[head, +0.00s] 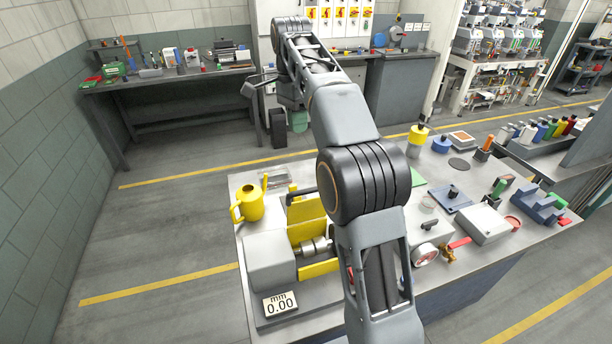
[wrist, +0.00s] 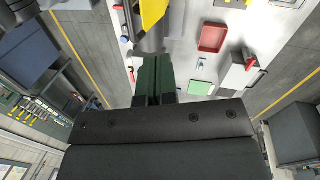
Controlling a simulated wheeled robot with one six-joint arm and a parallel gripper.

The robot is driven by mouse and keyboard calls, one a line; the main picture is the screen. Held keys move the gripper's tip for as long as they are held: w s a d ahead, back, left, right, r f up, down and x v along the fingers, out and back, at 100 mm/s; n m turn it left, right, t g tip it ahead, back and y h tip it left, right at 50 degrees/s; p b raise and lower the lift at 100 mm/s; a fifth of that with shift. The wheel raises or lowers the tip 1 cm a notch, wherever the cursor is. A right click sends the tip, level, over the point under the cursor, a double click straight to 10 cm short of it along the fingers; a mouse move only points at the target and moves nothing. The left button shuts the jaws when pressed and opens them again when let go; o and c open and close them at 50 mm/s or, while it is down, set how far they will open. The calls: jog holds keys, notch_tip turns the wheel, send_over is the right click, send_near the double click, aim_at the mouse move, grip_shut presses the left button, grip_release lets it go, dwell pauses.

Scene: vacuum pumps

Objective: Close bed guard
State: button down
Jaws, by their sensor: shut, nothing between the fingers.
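The bed guard (head: 307,212) is a yellow panel standing raised behind the bed of a small grey machine on the front bench. A metal shaft with collars (head: 316,247) shows uncovered in front of it. My gripper (head: 250,88) is well beyond the machine, high and apart from the guard. In the wrist view my gripper (wrist: 158,75) has its dark green fingers together with nothing held. A yellow piece (wrist: 152,14) shows beyond the fingertips there; I cannot tell whether it is the guard.
A yellow watering can (head: 250,204) stands just left of the guard. My arm crosses above the bench beside the machine. Several tools and a red-handled valve (head: 452,248) lie to the right.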

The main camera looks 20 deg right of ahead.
jog(key=shift+s+f+m+b, duration=0.45)
jog(key=shift+s+f, duration=0.55)
jog(key=shift+f, duration=0.9)
jog(key=shift+s+f+m+b, duration=0.2)
jog(key=shift+s+f+b, duration=0.6)
jog(key=shift+f, duration=1.1)
jog(key=shift+s+f+m+b, duration=0.3)
jog(key=shift+s+f, duration=0.9)
jog(key=shift+f, duration=0.7)
